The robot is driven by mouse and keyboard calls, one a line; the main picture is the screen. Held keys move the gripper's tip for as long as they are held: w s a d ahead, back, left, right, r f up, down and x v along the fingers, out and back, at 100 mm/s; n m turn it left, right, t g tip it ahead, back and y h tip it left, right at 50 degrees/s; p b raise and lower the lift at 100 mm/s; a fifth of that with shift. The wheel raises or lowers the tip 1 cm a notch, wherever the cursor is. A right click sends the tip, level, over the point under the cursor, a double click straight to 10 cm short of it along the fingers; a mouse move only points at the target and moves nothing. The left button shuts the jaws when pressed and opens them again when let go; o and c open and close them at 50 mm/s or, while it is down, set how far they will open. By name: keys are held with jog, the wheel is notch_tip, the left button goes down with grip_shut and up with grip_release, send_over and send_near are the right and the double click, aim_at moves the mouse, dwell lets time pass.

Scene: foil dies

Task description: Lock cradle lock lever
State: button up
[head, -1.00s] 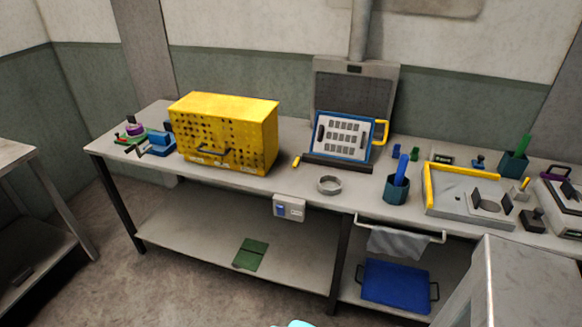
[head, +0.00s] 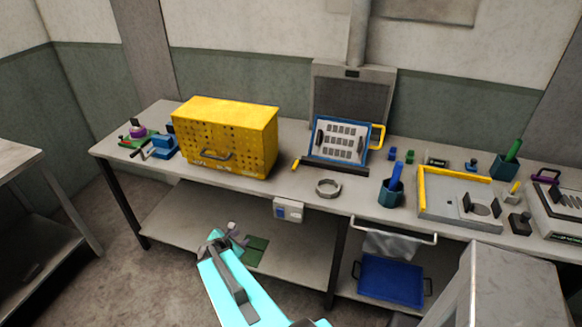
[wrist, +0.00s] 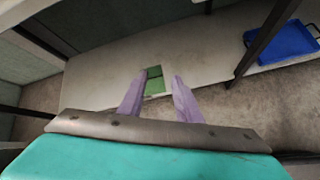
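A blue-framed panel (head: 341,139) with rows of small dark slots leans back in a dark cradle (head: 335,166) on the bench. A short yellow lever (head: 296,164) sticks up at the cradle's left end; I take it to be the lock lever. A yellow loop handle (head: 378,136) is at the panel's right side. My gripper (head: 236,234) is in front of the bench, low and to the left of the cradle. In the wrist view my gripper (wrist: 159,80) has two purple fingers apart with nothing between them. The lever is not in that view.
A yellow perforated box (head: 225,137) stands left of the cradle. A grey ring (head: 328,188) and a blue cup (head: 391,192) are in front and to the right. A white switch box (head: 288,210) hangs on the bench's front edge. A blue tray (head: 391,280) is on the lower shelf.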

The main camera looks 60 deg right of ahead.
jog(key=s+d+r+n+h+p, duration=0.1)
jog(key=s+d+r, duration=0.2)
jog(key=d+r, duration=0.3)
jog(key=s+d+r+n+h+p, duration=0.1)
jog(key=s+d+r+n+p, duration=0.1)
jog(key=d+r, duration=0.4)
jog(key=s+d+r+n+h+p, duration=0.1)
jog(key=s+d+r+n, duration=0.1)
jog(key=d+r, duration=0.4)
jog(key=shift+s+d+r+h, duration=0.2)
jog(key=shift+s, duration=0.2)
jog(key=shift+s+d+r+h, duration=0.15)
jog(key=shift+s+h, duration=0.05)
jog(key=shift+s, duration=0.2)
jog(key=shift+w+f, duration=0.1)
jog(key=shift+f, duration=0.1)
jog(key=shift+d+b, duration=0.15)
jog(key=shift+b, duration=0.2)
